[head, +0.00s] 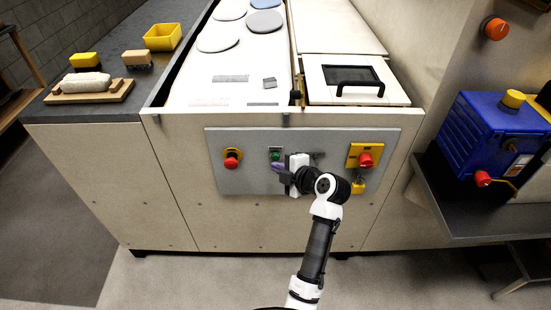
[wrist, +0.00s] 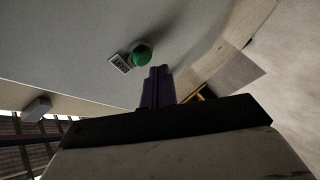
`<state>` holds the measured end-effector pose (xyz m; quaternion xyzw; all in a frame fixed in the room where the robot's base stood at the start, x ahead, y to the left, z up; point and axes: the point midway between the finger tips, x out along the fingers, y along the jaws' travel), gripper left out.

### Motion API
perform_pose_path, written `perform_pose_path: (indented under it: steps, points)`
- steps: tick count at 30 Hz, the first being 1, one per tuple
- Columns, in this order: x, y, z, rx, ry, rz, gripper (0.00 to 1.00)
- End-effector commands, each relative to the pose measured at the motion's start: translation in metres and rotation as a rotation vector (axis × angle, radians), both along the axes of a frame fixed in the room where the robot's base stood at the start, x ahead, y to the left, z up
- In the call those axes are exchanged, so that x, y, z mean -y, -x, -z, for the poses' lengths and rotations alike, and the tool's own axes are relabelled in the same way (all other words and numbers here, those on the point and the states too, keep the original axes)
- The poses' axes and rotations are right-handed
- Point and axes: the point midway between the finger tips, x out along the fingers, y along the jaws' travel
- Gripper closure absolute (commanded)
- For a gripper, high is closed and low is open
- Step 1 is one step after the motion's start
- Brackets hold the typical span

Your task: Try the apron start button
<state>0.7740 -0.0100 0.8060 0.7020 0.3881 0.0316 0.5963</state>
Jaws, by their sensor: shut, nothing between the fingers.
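A green button (head: 275,155) sits on the grey control panel (head: 210,175) on the front of the cabinet, between a red button and a yellow-backed red switch. My gripper (head: 250,168) is close to the panel, just below the green button in the head view. In the wrist view the shut, empty dark purple fingers (wrist: 158,72) point toward the panel. The green button (wrist: 141,55) shows just beyond and left of their tips, with a small label (wrist: 120,64) beside it. I see a gap between tips and button in that picture; the depth is hard to judge.
The red button (head: 231,160) is left of the green one. The red switch (head: 365,159) on its yellow plate is to the right, with a yellow padlock (head: 358,187) below. A blue machine (head: 490,130) stands on a shelf at far right.

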Motion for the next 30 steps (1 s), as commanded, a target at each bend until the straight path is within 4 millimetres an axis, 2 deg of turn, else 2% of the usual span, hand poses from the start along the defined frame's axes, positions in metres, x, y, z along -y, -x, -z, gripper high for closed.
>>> perform_pose_path:
  steps: [20,30]
  points:
    - [0.0000,-0.0005,0.0004,0.000,0.000,0.000,1.00]
    - [0.0003,-0.0089,0.0007,-0.001,0.000,0.001,1.00]
